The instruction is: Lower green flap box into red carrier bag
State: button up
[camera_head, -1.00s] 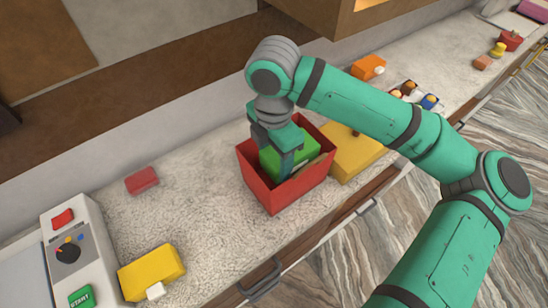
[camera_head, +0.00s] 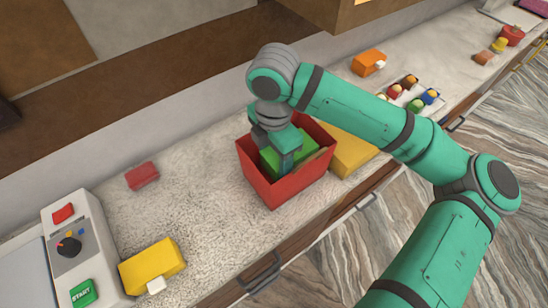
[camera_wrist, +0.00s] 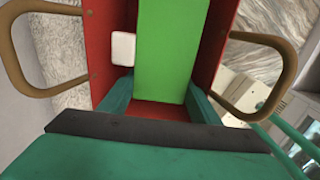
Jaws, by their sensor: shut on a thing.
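The red carrier bag (camera_head: 282,188) stands open at the top on the counter; in the wrist view its red wall (camera_wrist: 212,40) and two brown loop handles (camera_wrist: 262,75) show. The green flap box (camera_head: 305,142) is inside the bag's mouth; its bright green face (camera_wrist: 168,50) fills the middle of the wrist view, with a white tab (camera_wrist: 123,48) beside it. My gripper (camera_head: 284,160) reaches down into the bag, shut on the green box, a finger on each side. The box's underside is hidden, so I cannot tell whether it touches the bag floor.
A yellow box (camera_head: 352,152) stands close to the bag's right. An orange box (camera_head: 369,62) and a tray of coloured balls (camera_head: 413,97) lie farther right. A red block (camera_head: 142,175), another yellow box (camera_head: 152,266) and a START-button machine (camera_head: 80,250) are left. Counter between is clear.

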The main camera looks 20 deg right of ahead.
jog(key=shift+f, duration=0.1)
jog(key=shift+f, duration=1.1)
jog(key=shift+f, duration=0.1)
jog(key=shift+f, duration=1.1)
jog(key=shift+f, duration=0.15)
jog(key=shift+f, duration=0.65)
jog(key=o, duration=1.2)
